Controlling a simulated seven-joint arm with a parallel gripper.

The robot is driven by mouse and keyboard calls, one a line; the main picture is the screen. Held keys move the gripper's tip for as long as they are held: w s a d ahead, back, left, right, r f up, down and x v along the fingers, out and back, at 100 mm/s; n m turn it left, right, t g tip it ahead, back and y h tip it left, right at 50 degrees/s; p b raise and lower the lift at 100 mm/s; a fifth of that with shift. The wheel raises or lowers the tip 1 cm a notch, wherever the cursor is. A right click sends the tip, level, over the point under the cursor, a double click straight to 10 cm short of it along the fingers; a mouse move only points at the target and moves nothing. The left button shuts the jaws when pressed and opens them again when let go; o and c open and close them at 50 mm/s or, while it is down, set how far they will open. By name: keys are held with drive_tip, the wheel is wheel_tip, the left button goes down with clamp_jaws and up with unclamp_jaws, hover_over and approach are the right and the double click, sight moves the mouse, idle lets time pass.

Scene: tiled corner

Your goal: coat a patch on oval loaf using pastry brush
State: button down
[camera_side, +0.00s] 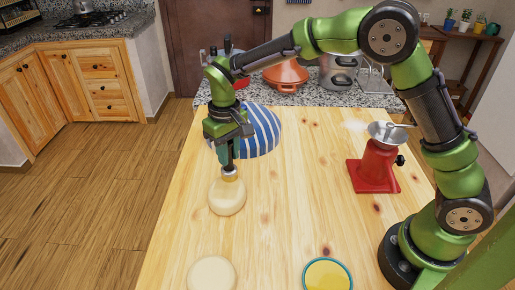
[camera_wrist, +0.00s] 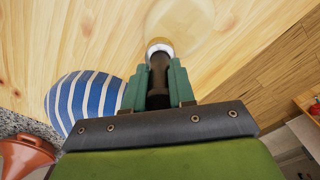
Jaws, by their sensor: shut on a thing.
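My gripper (camera_side: 227,158) is shut on the pastry brush (camera_side: 229,174), which points down. In the wrist view, the brush's dark handle (camera_wrist: 159,72) sits between the green fingers, with a pale metal band and a yellowish end beyond. A pale rounded loaf (camera_side: 227,198) lies directly below the brush; its blurred pale surface shows in the wrist view (camera_wrist: 188,20). The brush tip is at the loaf's far upper side; I cannot tell whether it touches. A second pale rounded loaf (camera_side: 212,273) lies nearer the front edge. A teal-rimmed dish of yellow liquid (camera_side: 328,275) stands front right.
A blue-and-white striped item (camera_side: 262,132) lies close behind my gripper. A red grinder (camera_side: 377,165) with a metal hopper stands at the right. The middle of the wooden table (camera_side: 300,200) is clear.

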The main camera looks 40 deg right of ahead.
drive_tip(key=shift+s+a, duration=1.3)
drive_tip(key=shift+a, duration=0.2)
drive_tip(key=shift+s+a, duration=1.25)
drive_tip(key=shift+a, duration=0.25)
drive_tip(key=shift+w, duration=0.35)
drive_tip(key=shift+w+d, duration=1.2)
drive_tip(key=shift+d, duration=0.2)
drive_tip(key=shift+w+d, duration=1.15)
drive_tip(key=shift+d, duration=0.25)
drive_tip(key=shift+s+a, duration=1.3)
drive_tip(key=shift+a, duration=0.2)
drive_tip(key=shift+s+a, duration=1.25)
drive_tip(key=shift+a, duration=0.2)
wheel_tip(320, 180, up, 8)
drive_tip(key=shift+w+d, duration=0.1)
drive_tip(key=shift+d, duration=0.05)
